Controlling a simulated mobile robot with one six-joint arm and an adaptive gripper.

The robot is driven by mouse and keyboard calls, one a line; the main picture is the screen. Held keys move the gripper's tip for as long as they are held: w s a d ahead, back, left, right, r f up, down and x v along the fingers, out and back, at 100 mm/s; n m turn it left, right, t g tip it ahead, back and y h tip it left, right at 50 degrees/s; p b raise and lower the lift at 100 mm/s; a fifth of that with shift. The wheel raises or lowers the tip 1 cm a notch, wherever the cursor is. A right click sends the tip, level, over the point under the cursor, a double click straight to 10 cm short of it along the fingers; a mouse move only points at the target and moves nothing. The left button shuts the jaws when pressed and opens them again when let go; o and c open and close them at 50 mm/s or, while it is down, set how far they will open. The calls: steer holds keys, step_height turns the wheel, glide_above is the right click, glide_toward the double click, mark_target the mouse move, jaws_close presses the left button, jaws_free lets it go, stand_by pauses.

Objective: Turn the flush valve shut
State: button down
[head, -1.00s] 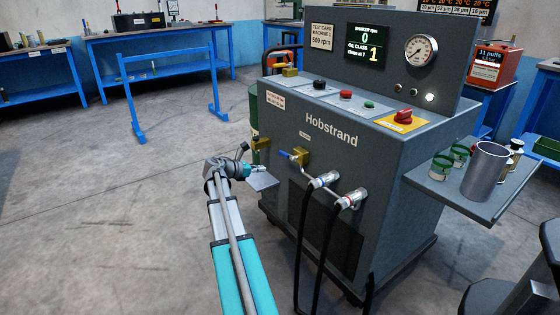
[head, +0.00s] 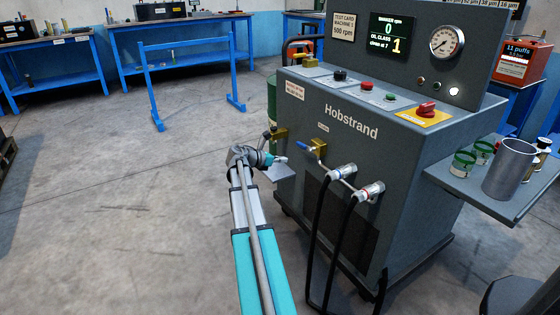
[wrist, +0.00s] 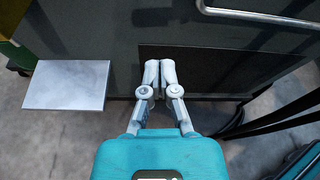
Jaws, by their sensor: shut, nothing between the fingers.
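On the front of the grey Hobstrand machine (head: 405,165), a brass valve (head: 318,151) carries a blue lever (head: 303,146) that points left. A second brass valve (head: 280,134) with a dark handle sits farther left. The small labels are too small to read, so I cannot confirm which is the flush valve. My gripper (head: 283,159) is just left of and below the blue lever, apart from it. In the wrist view my gripper (wrist: 160,66) has its fingers together and empty, in front of the dark machine panel. Neither valve can be made out there.
A small metal plate (head: 280,174) juts out beside my gripper; it also shows in the wrist view (wrist: 68,86). Two black hoses (head: 318,230) hang from metal couplings right of the blue lever. A side shelf (head: 470,186) holds jars and a cylinder.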

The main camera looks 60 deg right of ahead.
mark_target(305, 146)
steer(key=b+x, duration=0.2)
steer(key=x, duration=0.6)
steer(key=shift+w+r+p, duration=0.15)
steer(key=shift+r+p, duration=0.8)
steer(key=shift+r, duration=0.05)
steer(key=shift+w+r+p, duration=0.15)
steer(key=shift+r+p, duration=0.8)
steer(key=shift+r, duration=0.1)
